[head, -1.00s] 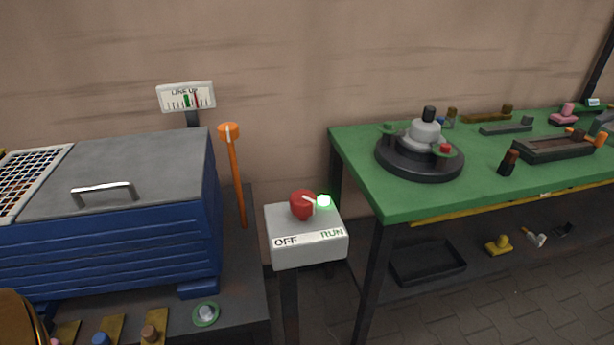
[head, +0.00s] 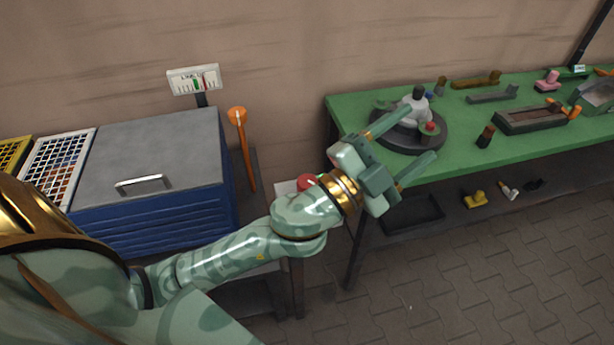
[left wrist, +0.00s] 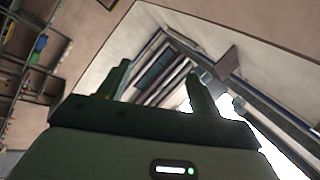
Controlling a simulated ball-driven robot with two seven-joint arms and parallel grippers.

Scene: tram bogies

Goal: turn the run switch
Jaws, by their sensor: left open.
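The run switch is a red knob (head: 306,182) on a pale grey box (head: 284,188) between the blue cabinet and the green table. My left forearm covers most of the box in the head view, including its OFF and RUN lettering. A sliver of green light shows beside the knob; which way the knob points is hard to tell. My left gripper (head: 422,132) is open and empty, to the right of the switch and in front of the green table's edge. Its spread fingers (left wrist: 158,70) show in the left wrist view with nothing between them. My right gripper is out of view.
The blue cabinet (head: 150,220) with a grey lid stands left, with an orange-topped post (head: 237,113) beside it. A LINE UP gauge (head: 194,79) stands behind. The green table (head: 465,143) carries a round dark fixture (head: 440,143) and several parts. Paved floor is clear at lower right.

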